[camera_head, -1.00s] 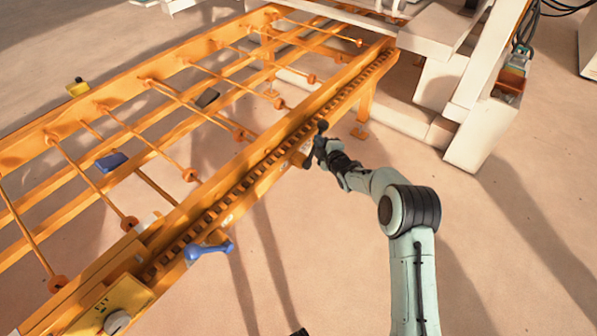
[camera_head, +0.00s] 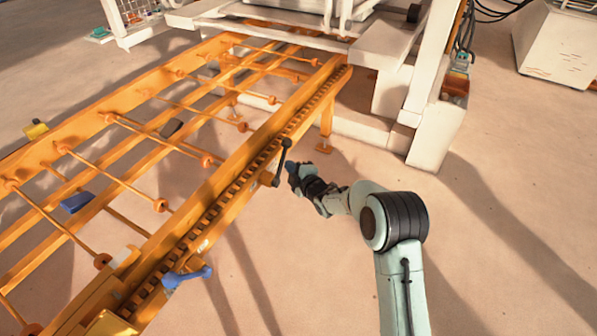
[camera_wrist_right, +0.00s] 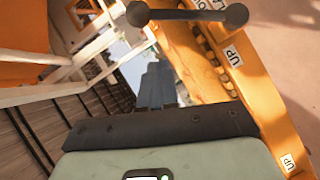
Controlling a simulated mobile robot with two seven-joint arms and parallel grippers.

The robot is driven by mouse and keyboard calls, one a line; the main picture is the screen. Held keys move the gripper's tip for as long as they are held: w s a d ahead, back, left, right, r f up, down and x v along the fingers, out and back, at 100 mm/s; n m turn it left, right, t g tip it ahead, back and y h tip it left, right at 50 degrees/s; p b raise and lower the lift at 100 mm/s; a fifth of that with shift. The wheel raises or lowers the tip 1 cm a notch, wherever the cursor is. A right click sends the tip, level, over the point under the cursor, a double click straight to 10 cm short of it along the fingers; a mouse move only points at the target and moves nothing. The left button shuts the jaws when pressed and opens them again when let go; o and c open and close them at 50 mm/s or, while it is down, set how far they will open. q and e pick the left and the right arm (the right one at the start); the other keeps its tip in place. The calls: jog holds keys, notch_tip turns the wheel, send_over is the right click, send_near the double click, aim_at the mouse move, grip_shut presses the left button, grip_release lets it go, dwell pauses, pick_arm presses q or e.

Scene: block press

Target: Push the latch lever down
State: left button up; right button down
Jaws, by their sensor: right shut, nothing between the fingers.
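The latch lever, a dark bar with round knobs (camera_head: 282,160), is on the right side of the orange conveyor rail. In the head view it stands steeply, its upper knob tipped slightly right. It also crosses the top of the right wrist view (camera_wrist_right: 187,14). My right gripper (camera_head: 291,169) is just right of the lever, at about mid-height, with a small gap visible in the head view. Its fingers are together and empty; they show in the right wrist view (camera_wrist_right: 156,86), below the lever in the picture. My left gripper is out of view.
A blue lever (camera_head: 187,277) sits farther down the same orange rail (camera_head: 215,205). "UP" labels (camera_wrist_right: 231,54) mark the orange frame. A white press structure (camera_head: 435,120) stands behind on the right.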

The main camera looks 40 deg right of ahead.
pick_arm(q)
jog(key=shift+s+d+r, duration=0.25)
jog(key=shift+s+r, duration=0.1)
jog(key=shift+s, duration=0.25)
pick_arm(e)
jog(key=shift+r+v, duration=0.1)
jog(key=shift+v, duration=0.95)
jog(key=shift+r+v, duration=0.15)
jog(key=shift+v, duration=0.9)
